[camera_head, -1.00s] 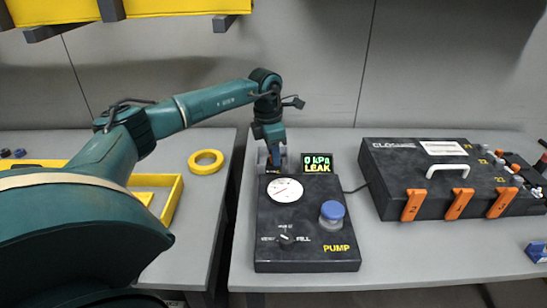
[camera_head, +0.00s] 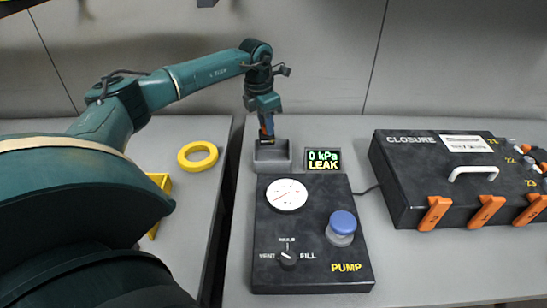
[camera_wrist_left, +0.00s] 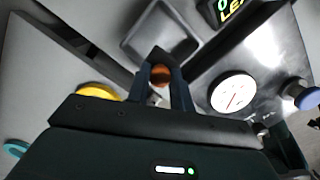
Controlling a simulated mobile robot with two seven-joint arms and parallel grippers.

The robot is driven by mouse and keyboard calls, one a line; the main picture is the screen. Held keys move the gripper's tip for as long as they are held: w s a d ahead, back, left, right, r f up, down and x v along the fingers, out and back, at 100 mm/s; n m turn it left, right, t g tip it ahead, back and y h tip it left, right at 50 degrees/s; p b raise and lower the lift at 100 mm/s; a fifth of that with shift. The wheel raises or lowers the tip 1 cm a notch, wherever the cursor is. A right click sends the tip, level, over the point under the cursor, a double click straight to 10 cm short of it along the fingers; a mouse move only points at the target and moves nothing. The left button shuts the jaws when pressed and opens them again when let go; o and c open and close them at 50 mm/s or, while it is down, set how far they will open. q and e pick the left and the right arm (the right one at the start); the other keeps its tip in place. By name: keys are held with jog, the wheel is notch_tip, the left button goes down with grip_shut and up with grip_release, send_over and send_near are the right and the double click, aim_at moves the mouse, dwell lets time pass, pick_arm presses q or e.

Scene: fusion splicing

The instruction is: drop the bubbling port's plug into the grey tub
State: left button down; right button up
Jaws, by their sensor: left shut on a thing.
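The grey tub (camera_head: 285,163) is a small open box on the right-hand bench, behind the pump box; it also shows in the left wrist view (camera_wrist_left: 128,42). My left gripper (camera_head: 266,138) points down over the tub. In the left wrist view my left gripper (camera_wrist_left: 160,78) is shut on a small round orange-brown plug (camera_wrist_left: 160,74) between the fingertips. The plug appears above the tub's opening, but the exact height is hard to tell. The bubbling port cannot be made out. My right gripper is not in view.
The black pump box (camera_head: 315,235) has a gauge (camera_head: 287,195), a blue-capped jar (camera_head: 341,228) and a dial. A display (camera_head: 323,159) reads 0 kPa LEAK. The closure box (camera_head: 430,160) stands right. A yellow tape ring (camera_head: 198,156) lies left, across a gap between benches.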

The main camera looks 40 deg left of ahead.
aim_at(266, 136)
pick_arm(q)
notch_tip(266, 136, down, 4)
jog(key=b, duration=0.2)
jog(key=shift+r+b, duration=0.1)
jog(key=shift+b, duration=0.2)
jog(key=shift+f+b, duration=0.4)
jog(key=shift+f, duration=0.1)
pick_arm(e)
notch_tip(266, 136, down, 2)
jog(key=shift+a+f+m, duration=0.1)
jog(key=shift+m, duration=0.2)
pick_arm(q)
jog(key=c, duration=1.1)
grip_release()
jog(key=shift+c, duration=0.2)
jog(key=shift+r, duration=0.1)
notch_tip(266, 136, up, 13)
jog(key=s, duration=0.1)
jog(key=shift+s+a, duration=0.25)
jog(key=shift+a, duration=0.05)
